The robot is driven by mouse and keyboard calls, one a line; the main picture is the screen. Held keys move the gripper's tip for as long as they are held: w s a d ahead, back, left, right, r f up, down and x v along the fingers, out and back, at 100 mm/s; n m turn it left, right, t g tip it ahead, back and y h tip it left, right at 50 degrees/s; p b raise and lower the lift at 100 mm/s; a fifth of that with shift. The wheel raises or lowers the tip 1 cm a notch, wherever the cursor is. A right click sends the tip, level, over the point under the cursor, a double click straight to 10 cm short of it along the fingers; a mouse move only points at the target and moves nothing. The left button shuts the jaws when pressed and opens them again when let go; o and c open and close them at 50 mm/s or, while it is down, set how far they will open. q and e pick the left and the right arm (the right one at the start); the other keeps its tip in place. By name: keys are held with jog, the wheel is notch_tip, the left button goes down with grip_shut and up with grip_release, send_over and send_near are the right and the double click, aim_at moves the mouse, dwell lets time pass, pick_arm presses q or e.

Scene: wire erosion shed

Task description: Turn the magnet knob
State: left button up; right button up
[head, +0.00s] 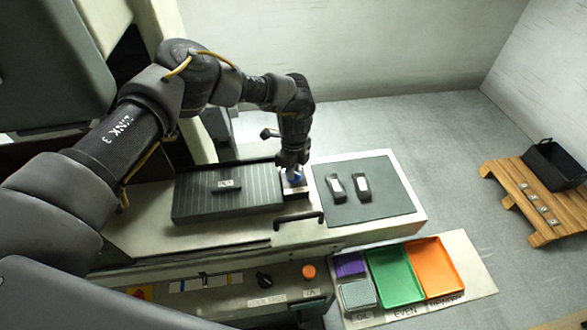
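My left gripper (292,168) points down at the right end of a dark ribbed plate (200,202), which looks like a magnetic chuck. Just under its fingertips is a small blue part (297,180) on a pale block (295,191). The gripper hides most of the blue part, so I cannot tell whether it is the magnet knob, whether the fingers touch it, or whether they are shut. A black knob (264,280) sits on the machine's front panel, apart from the gripper. My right gripper is out of view.
A dark mat (340,208) with two small dark, pale-topped items lies right of the block. A black handle (299,218) sticks out in front. Purple, grey, green (396,277) and orange trays stand at the front. A wooden pallet (520,192) with a black bin stands far right.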

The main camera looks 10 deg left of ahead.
pick_arm(q)
grip_shut()
